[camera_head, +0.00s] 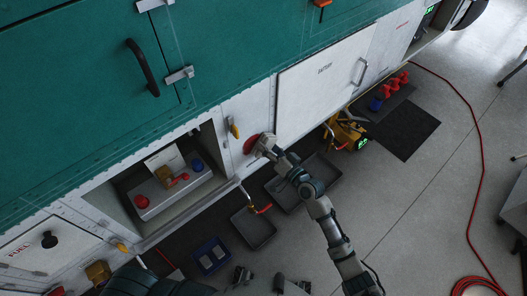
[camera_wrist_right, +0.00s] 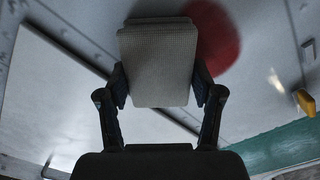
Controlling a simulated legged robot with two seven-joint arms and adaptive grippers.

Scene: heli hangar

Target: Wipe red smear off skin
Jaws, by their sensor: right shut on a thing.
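The red smear (camera_head: 249,144) is on the white lower skin of the helicopter, between the open bay and the battery panel. It shows as a dark red round patch (camera_wrist_right: 217,38) in the right wrist view, partly hidden behind a pale grey textured pad (camera_wrist_right: 157,65). My right gripper (camera_head: 267,146) is at the smear's right edge in the head view. In the wrist view my right gripper (camera_wrist_right: 160,98) is shut on the pad, its fingers on either side. The pad overlaps the smear's left part; whether it touches the skin I cannot tell. My left gripper cannot be made out.
An open bay (camera_head: 143,227) at left holds a grey box with red and blue items. A yellow handle (camera_head: 234,130) is just left of the smear. Dark trays (camera_head: 254,229) and a yellow device (camera_head: 345,131) are on the floor below. A red hose crosses the floor at right.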

